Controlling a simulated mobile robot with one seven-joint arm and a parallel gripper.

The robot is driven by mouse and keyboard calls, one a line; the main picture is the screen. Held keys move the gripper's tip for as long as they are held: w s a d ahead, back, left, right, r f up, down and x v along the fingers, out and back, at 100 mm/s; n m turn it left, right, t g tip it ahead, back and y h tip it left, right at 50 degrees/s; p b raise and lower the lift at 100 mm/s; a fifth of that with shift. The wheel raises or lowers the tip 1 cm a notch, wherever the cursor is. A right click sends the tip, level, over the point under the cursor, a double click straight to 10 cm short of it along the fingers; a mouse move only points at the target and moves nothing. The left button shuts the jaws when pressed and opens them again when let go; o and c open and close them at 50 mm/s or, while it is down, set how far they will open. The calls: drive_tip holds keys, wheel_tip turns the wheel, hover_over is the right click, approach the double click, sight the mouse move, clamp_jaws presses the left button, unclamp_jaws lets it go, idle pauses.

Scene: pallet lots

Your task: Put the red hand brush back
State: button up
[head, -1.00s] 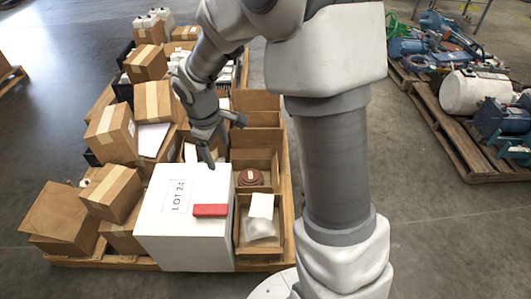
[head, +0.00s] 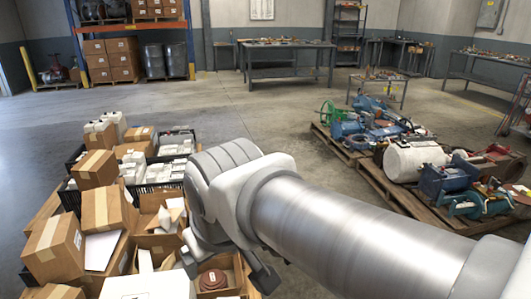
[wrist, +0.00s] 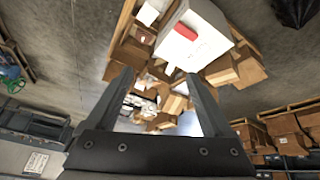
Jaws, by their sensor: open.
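The red hand brush (wrist: 184,31) shows in the wrist view as a small red block on the white box (wrist: 212,40), near its upper left part. The brush is outside the head view, where only the top of the white box (head: 150,286) shows at the bottom edge. My gripper (wrist: 150,80) is open and empty, with its two dark fingers spread over the loaded pallet. In the head view my gripper (head: 230,262) is partly hidden behind my wrist. It is apart from the brush.
Brown cartons (head: 55,248) and a dark crate of white packs (head: 170,160) crowd the pallet. A round dark-red item (head: 212,279) sits in a tray beside the white box. Another pallet with machine parts (head: 415,155) stands right; open floor lies between.

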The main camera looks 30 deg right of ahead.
drive_tip(key=shift+s+a+r+m, duration=0.15)
drive_tip(key=shift+s+m, duration=0.35)
drive_tip(key=shift+s, duration=0.85)
